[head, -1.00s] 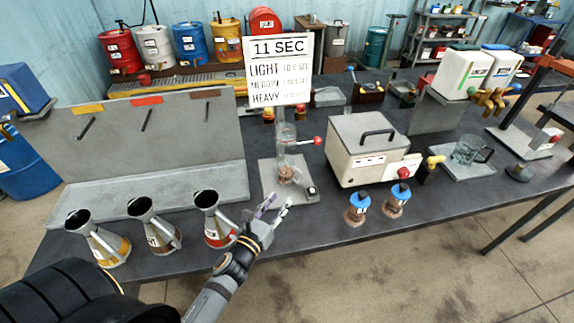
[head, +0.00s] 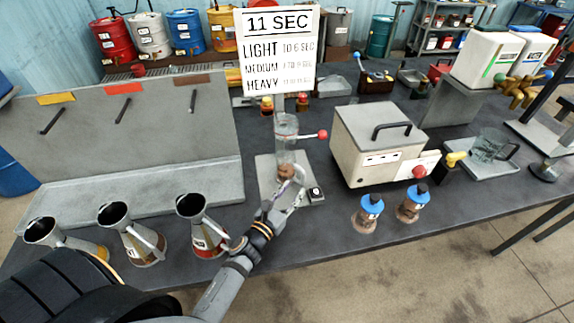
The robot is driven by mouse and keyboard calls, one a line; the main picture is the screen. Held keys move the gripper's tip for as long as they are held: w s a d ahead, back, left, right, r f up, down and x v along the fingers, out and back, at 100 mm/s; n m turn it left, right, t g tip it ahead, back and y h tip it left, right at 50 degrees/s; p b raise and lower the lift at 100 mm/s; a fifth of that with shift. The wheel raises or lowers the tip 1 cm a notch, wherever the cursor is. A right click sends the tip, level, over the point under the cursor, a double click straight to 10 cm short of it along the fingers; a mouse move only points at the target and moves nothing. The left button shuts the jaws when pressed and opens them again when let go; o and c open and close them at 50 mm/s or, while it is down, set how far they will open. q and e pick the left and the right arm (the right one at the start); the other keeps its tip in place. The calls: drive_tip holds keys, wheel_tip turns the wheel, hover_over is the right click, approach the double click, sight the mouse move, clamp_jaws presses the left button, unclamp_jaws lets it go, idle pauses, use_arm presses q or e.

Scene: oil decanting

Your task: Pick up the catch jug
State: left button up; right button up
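A small clear vessel with brown contents, which looks like the catch jug (head: 286,172), stands under the upright glass tube (head: 286,130) of the test stand (head: 266,172). My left gripper (head: 291,191) is right in front of it, low over the stand's base plate. Its two fingers are apart and nothing shows between them. The fingers partly overlap the vessel's lower part, and I cannot tell whether they touch it. My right gripper is out of view.
A red-knobbed lever (head: 322,134) sticks out right of the tube. Several metal pouring cans (head: 205,225) stand at left. A white machine (head: 378,140) and two blue-capped bottles (head: 368,212) are at right. A glass jug (head: 488,147) stands on a tray farther right.

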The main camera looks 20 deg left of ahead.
sight(303, 184)
use_arm(q)
drive_tip(key=w, duration=0.2)
drive_tip(key=shift+w+d+f, duration=0.2)
drive_tip(key=shift+w, duration=0.2)
drive_tip(key=w, duration=0.1)
drive_tip(key=w+p, duration=0.1)
drive_tip(key=w, duration=0.1)
drive_tip(key=w+d, duration=0.1)
drive_tip(key=w, duration=0.1)
drive_tip(key=shift+s+a+r, duration=0.1)
drive_tip(key=shift+s, duration=0.1)
drive_tip(key=c, duration=0.3)
clamp_jaws()
